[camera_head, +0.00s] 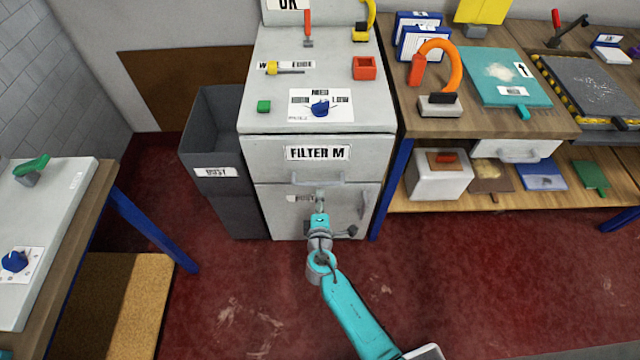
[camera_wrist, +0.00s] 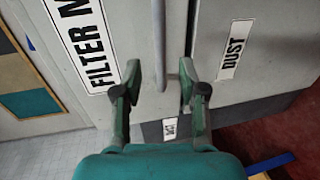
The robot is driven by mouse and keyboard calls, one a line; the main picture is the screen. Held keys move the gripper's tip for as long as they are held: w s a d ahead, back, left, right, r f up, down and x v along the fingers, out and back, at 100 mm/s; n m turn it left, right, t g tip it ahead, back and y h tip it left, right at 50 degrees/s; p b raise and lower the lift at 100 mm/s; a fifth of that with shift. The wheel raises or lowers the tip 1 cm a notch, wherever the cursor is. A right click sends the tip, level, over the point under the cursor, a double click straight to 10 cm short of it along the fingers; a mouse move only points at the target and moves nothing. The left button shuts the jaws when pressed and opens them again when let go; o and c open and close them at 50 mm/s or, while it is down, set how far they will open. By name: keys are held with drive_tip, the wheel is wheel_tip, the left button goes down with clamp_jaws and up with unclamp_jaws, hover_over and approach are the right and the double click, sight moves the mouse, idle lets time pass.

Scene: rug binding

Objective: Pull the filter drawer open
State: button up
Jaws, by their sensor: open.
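The filter drawer (camera_head: 270,155) is the pale grey upper front of the cabinet, marked FILTER M, and looks shut. Its bar handle (camera_head: 318,182) runs along its lower edge. In the wrist view the drawer handle (camera_wrist: 158,45) runs upright between the two fingers, with the drawer's label (camera_wrist: 85,40) to the left. My gripper (camera_head: 320,197) is at the handle in the head view; its fingers in the wrist view (camera_wrist: 160,75) are open on either side of the bar. A gap shows beside each finger; I cannot tell how deep the bar sits between them.
Below the drawer is a DUST door (camera_head: 285,222) with an upright handle (camera_head: 363,200). A dark bin (camera_head: 215,135) stands left of the cabinet. A wooden workbench (camera_head: 425,120) with a blue leg stands close on the right. The red floor (camera_head: 450,270) in front is clear.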

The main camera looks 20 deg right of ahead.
sight(319, 182)
drive_tip(key=x, duration=0.8)
drive_tip(key=shift+c, duration=0.2)
clamp_jaws()
